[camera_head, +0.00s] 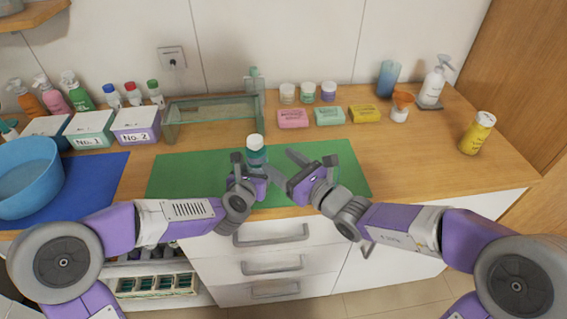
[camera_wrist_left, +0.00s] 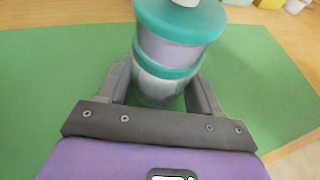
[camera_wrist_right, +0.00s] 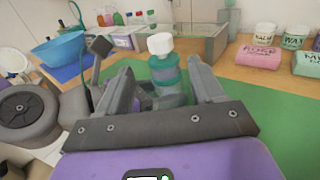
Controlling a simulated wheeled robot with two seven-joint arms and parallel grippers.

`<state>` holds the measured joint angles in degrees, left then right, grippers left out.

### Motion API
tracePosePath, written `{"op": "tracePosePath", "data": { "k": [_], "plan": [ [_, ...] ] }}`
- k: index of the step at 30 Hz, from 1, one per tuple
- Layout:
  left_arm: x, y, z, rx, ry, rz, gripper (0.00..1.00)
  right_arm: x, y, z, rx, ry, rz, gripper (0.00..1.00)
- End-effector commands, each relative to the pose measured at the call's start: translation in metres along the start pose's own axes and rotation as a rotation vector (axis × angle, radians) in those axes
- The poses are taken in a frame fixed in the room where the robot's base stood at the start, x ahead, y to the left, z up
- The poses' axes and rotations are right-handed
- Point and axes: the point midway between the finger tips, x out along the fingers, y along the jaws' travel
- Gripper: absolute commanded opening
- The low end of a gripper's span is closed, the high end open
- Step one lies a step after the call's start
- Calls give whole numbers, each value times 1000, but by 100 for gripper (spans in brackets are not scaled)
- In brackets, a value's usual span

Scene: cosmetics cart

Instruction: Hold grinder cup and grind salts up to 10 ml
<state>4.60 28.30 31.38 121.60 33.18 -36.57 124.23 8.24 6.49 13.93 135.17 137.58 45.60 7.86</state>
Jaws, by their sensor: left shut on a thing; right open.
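The grinder cup (camera_head: 256,156) is a teal and clear cylinder with a white top. It stands upright over the green mat (camera_head: 190,172). My left gripper (camera_head: 250,172) is shut on its lower part; the left wrist view shows the grinder (camera_wrist_left: 178,45) between the fingers. My right gripper (camera_head: 296,172) is open just to the right of the grinder. In the right wrist view the grinder (camera_wrist_right: 166,75) shows beyond and between the open fingers, with its white cap facing up. The salt level inside cannot be read.
Several small jars (camera_head: 308,92) and pink (camera_head: 293,118), green and yellow soaps stand behind the mat. A blue basin (camera_head: 25,178), numbered boxes and bottles are left. A yellow can (camera_head: 478,132) is right. The mat's right part is clear.

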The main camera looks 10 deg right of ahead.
Motion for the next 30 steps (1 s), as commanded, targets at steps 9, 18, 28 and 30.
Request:
{"op": "tracePosePath", "data": {
  "k": [9, 18, 28, 30],
  "plan": [
    [0, 0, 0, 0, -1, 1, 29, 4, -6, 5, 0, -21, 28, 67],
    [0, 0, 1, 0, -1, 1, 29, 15, -26, 19, -1, -71, 225, 67],
    [0, 0, 1, 0, -1, 1, 29, 11, -40, 8, 1, -7, 382, 67],
    [0, 0, 0, 0, -1, 1, 29, 12, -40, 6, 3, -1, 392, 67]
  ]
}}
